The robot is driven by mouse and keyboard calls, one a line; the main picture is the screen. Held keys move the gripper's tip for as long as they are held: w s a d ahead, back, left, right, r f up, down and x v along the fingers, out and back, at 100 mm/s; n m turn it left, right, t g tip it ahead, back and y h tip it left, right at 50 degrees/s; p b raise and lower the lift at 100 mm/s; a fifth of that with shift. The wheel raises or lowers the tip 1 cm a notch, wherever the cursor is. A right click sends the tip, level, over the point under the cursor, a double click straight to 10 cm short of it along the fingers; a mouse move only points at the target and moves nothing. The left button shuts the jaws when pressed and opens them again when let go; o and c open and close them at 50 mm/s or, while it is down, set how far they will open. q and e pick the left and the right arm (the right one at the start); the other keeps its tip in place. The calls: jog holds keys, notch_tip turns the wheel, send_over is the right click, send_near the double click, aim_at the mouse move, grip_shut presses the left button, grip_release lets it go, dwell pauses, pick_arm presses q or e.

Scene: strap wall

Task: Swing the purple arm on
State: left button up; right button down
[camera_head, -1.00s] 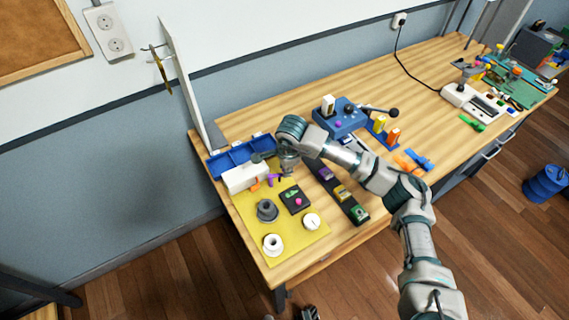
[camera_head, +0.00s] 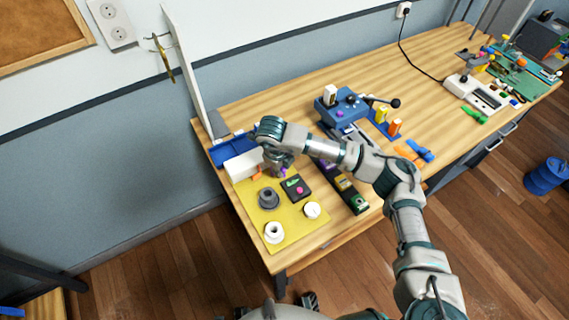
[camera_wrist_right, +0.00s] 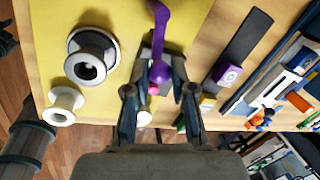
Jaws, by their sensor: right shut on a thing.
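The purple arm (camera_wrist_right: 160,25) is a curved lever with a round knob at its near end, over the yellow mat (camera_wrist_right: 115,15) in the right wrist view. My right gripper (camera_wrist_right: 160,78) is shut on the purple arm, its two fingers on either side of the knob. In the head view my right gripper (camera_head: 279,170) is low over the mat, beside the white block (camera_head: 244,164). Only a small bit of the purple arm (camera_head: 284,172) shows there; the gripper hides most of it. My left gripper is not in view.
On the mat stand a grey spool (camera_head: 268,198), a white ring (camera_head: 274,232), a white round knob (camera_head: 312,210) and a dark box (camera_head: 296,188) with a pink button. A dark strip (camera_head: 345,184) with coloured blocks lies right of the mat. A blue lever box (camera_head: 343,107) stands behind.

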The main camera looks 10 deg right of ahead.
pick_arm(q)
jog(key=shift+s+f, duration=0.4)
pick_arm(e)
jog(key=shift+s+a+m+g, duration=0.2)
jog(key=shift+a+m, duration=0.35)
jog(key=shift+m, duration=0.6)
jog(key=shift+s+a+m+g, duration=0.15)
jog(key=shift+a+m, duration=0.35)
jog(key=shift+m, duration=0.65)
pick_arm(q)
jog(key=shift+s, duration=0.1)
pick_arm(e)
jog(key=c, duration=1)
grip_release()
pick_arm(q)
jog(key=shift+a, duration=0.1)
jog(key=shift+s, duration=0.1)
pick_arm(e)
jog(key=shift+a, duration=0.1)
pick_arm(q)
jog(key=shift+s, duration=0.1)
pick_arm(e)
jog(key=shift+r, duration=0.15)
